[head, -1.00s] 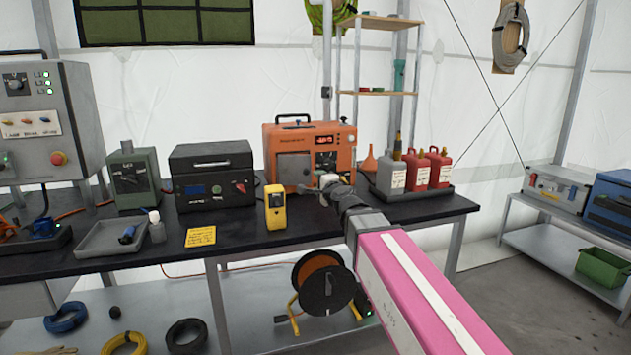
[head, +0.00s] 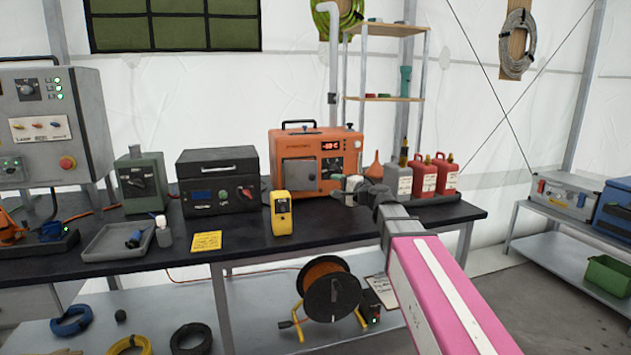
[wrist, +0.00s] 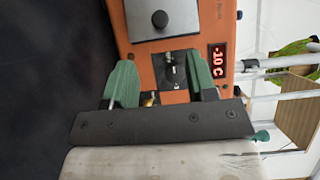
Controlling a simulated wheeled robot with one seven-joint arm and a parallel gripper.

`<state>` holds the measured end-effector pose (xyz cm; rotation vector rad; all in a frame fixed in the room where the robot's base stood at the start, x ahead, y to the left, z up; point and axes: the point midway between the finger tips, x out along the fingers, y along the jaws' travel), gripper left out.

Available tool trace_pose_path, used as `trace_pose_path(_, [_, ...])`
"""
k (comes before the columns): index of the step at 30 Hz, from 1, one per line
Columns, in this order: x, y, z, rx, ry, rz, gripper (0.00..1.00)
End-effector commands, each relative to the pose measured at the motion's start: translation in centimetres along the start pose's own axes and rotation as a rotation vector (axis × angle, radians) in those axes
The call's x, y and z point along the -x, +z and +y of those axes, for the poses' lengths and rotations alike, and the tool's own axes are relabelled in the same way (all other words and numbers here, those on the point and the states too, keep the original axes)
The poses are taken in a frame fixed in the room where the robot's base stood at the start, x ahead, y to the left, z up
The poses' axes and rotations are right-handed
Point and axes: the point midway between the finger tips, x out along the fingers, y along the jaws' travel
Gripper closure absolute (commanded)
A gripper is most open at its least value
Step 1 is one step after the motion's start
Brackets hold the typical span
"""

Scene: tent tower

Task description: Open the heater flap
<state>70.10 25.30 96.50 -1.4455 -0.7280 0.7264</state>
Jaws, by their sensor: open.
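The orange heater (head: 317,150) stands on the black bench in the head view. Its grey flap (head: 299,174) looks closed flat against the left of the heater's front. In the wrist view the flap (wrist: 165,20) is at the top, with a round dark knob (wrist: 160,18) on it. My gripper (head: 352,187) is in front of the heater's lower right, apart from the flap. In the wrist view my gripper (wrist: 161,78) has its two green fingers spread, with a dark control panel (wrist: 176,70) visible between them. Nothing is held.
The heater's red display (wrist: 218,62) reads -10 C. A yellow handheld device (head: 281,213) stands in front of the heater's left side. Grey and red canisters (head: 424,178) and an orange funnel (head: 374,166) stand to the right. A dark case (head: 217,180) is to the left.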

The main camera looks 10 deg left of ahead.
Motion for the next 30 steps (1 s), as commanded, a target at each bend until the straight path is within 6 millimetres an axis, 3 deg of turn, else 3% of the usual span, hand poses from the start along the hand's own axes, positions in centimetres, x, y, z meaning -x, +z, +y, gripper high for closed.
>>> trace_pose_path(12, [-7.0, -0.2, 0.0, -0.001, 0.001, 0.000, 0.48])
trace_pose_path(18, [-9.5, -0.1, 0.0, -0.001, 0.001, 0.002, 0.48])
trace_pose_path(30, [-10.3, 0.0, 0.0, 0.000, 0.001, 0.003, 0.48])
